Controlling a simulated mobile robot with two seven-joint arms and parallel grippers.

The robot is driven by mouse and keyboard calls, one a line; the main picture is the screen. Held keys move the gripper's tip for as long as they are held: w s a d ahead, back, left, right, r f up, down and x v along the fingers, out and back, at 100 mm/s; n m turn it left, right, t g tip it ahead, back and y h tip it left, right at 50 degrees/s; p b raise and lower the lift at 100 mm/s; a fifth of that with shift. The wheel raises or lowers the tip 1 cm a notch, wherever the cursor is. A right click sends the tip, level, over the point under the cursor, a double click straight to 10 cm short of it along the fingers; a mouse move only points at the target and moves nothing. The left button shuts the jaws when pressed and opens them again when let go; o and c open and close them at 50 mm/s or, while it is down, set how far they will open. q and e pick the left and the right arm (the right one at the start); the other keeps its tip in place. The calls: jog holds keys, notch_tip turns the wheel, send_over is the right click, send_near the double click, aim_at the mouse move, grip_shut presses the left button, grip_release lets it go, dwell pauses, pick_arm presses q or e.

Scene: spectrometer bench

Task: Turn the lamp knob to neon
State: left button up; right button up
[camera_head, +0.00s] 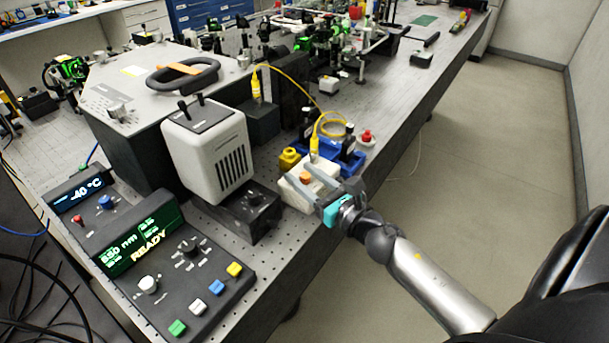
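A black box (237,222) under the pale vented lamp housing (208,152) carries a dark round knob (255,199) with small markings around it. Another dark knob (190,247) with labels around it is on the console in front. I cannot read the labels on either, nor tell which position each points to. My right gripper (303,172) is right of the black box, over a white block with an orange button (306,178). Its two fingers are spread apart with nothing clearly held between them. I cannot tell whether they touch the block. My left gripper is not in view.
The console (210,288) has a green display reading READY, a white knob (148,284) and several coloured buttons. A blue tray (343,158) and yellow cable (292,82) lie beyond my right gripper. A grey instrument with a black handle (184,76) stands behind the lamp. The floor on the right is clear.

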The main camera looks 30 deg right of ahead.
grip_shut()
jog(key=shift+m+h, duration=0.3)
jog(key=shift+h, duration=0.2)
jog(key=shift+m+h+p, duration=0.5)
jog(key=shift+h, duration=0.3)
jog(key=m+h, duration=0.2)
jog(key=h, duration=0.1)
jog(key=shift+h+p, duration=0.3)
jog(key=m+g+h, duration=0.1)
jog(key=m+h, duration=0.2)
jog(key=shift+g+h, duration=0.3)
jog(key=shift+h, duration=0.1)
jog(key=shift+m+g+h+b, duration=0.35)
jog(key=shift+m+g+h, duration=1.05)
jog(key=shift+h, duration=0.6)
jog(key=shift+m, duration=0.3)
